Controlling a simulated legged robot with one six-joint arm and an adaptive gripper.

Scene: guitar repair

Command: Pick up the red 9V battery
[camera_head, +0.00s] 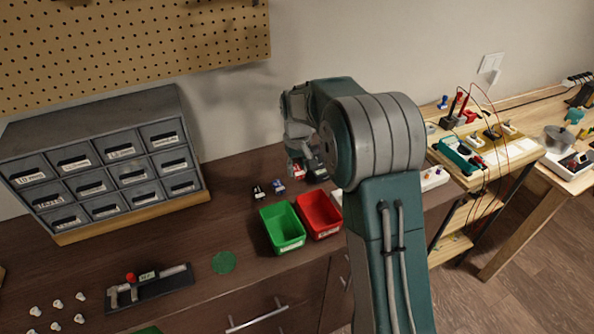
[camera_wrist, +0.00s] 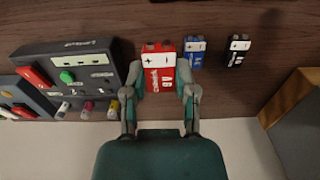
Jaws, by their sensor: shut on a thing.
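The red 9V battery (camera_wrist: 159,72) is between the two fingers of my gripper (camera_wrist: 161,92) in the wrist view, and the fingers are shut on its sides. In the head view my gripper (camera_head: 297,170) is low over the back of the dark counter, and a bit of the red battery (camera_head: 297,172) shows there, partly hidden by the gripper and arm. A blue battery (camera_wrist: 195,51) stands close to the right of the red one in the wrist view, with a black battery (camera_wrist: 237,50) beyond it. Whether the red battery touches the counter is unclear.
A green bin (camera_head: 283,240) and a red bin (camera_head: 319,226) stand in front of my gripper. A grey drawer cabinet (camera_head: 95,105) is at the left. A dark box with switches (camera_wrist: 85,77) is left of the battery in the wrist view. The wall is close behind.

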